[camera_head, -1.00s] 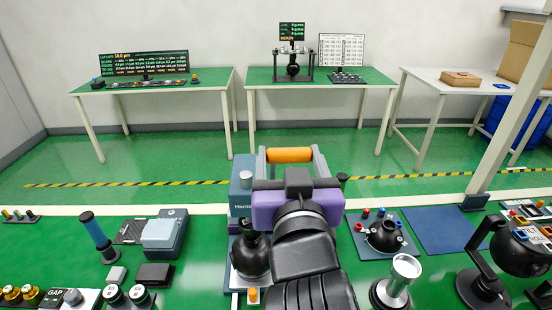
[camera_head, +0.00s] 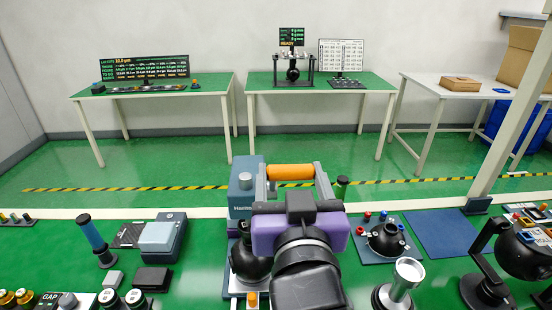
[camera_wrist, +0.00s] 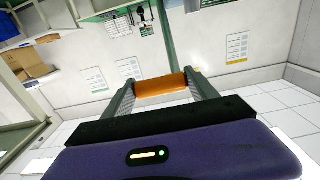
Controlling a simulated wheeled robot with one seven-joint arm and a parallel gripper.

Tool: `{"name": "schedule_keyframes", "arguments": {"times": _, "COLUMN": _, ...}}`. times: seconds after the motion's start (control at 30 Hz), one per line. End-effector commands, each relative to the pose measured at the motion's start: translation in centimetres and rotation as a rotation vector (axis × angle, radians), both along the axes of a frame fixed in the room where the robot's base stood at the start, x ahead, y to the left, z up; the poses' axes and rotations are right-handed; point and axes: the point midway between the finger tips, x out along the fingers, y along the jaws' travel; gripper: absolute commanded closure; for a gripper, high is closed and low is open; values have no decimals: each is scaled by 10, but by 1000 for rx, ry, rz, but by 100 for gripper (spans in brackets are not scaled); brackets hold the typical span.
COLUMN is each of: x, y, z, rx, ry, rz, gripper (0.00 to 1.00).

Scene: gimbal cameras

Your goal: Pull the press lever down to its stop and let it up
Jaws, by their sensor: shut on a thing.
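An orange cylindrical grip (camera_head: 296,173), which looks like the press lever's handle, lies level to the right of the press top. My gripper (camera_head: 290,169) is shut on it, one grey finger at each end. The wrist view also shows the orange grip (camera_wrist: 160,86) between both fingers (camera_wrist: 160,84). The lever's arm and its joint to the press are hidden behind my purple gripper body.
A black rounded fixture (camera_head: 246,262) stands close left of my wrist. A dome with coloured knobs (camera_head: 385,240) and a silver-topped post (camera_head: 405,274) stand to the right. A blue-handled tool (camera_head: 92,235) and grey box (camera_head: 160,235) stand left. A blue mat (camera_head: 445,232) is bare.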

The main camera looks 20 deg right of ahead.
Motion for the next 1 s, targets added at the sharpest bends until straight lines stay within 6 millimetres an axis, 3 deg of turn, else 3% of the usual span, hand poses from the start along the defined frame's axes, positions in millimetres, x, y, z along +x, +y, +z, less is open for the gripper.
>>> {"name": "schedule_keyframes", "arguments": {"times": 0.3, "x": -14, "y": 5, "z": -23, "rx": 0, "ry": 12, "rz": 0, "gripper": 82}}
{"name": "schedule_keyframes", "arguments": {"times": 1.0, "x": -20, "y": 7, "z": -31, "rx": 1, "ry": 11, "rz": -1, "gripper": 81}}
